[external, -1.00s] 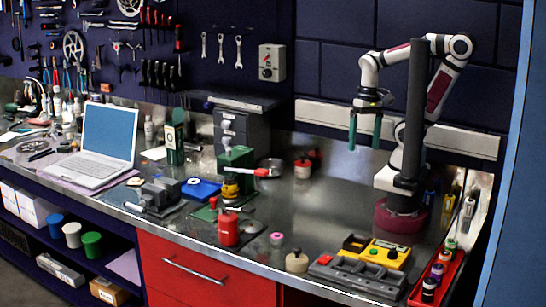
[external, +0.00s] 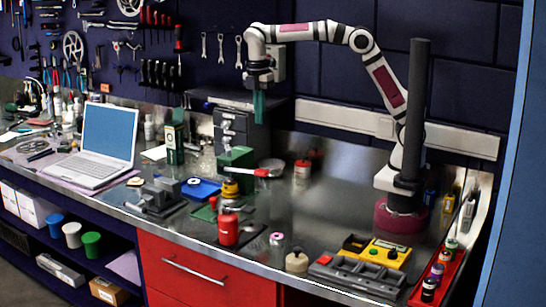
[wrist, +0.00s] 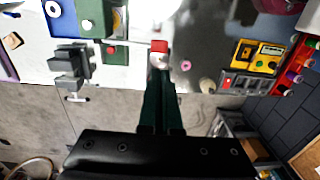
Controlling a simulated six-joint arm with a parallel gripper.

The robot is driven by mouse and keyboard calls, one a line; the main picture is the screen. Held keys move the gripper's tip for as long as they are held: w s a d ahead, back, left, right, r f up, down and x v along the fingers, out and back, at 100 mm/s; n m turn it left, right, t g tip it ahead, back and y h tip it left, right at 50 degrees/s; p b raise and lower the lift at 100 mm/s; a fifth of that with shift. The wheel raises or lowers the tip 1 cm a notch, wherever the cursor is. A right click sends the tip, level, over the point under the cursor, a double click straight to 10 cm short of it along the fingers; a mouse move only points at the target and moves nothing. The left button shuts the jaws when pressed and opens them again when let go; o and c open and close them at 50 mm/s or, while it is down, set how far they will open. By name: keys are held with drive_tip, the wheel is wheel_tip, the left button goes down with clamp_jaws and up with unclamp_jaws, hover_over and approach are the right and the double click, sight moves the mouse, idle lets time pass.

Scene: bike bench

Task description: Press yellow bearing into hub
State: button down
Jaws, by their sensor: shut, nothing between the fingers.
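A yellow ring-shaped part (external: 230,188), which looks like the yellow bearing, is at the front of the green press (external: 236,168) with the red handle, above a darker stack. I cannot tell whether it is seated in a hub. A red cylinder (external: 228,231) stands in front of it; a red-topped part, probably this cylinder, shows in the wrist view (wrist: 159,47). My gripper (external: 260,107) is raised well above the bench, behind and above the press. Its green fingers point down, shut and empty, and they also show in the wrist view (wrist: 160,88).
A grey vise (external: 158,196) and blue tray (external: 201,188) are left of the press. A pink ring (external: 277,239), beige knob (external: 296,261) and yellow box (external: 376,252) are to the right. A red bottle rack (external: 437,277) is at the far right. The bench's back middle is mostly clear.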

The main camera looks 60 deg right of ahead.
drive_tip(key=f, duration=1.4)
drive_tip(key=shift+s, duration=0.25)
drive_tip(key=shift+f, duration=0.1)
drive_tip(key=shift+s+f, duration=0.25)
drive_tip(key=shift+f, duration=0.65)
drive_tip(key=shift+s+f, duration=0.25)
drive_tip(key=shift+f, duration=0.6)
drive_tip(key=shift+s+f, duration=0.25)
drive_tip(key=shift+f, duration=0.65)
wheel_tip(320, 180, up, 14)
hover_over(266, 171)
drive_tip(key=s, duration=0.3)
drive_tip(key=shift+s+a+r, duration=0.1)
drive_tip(key=shift+s+r, duration=0.05)
drive_tip(key=shift+r, duration=0.05)
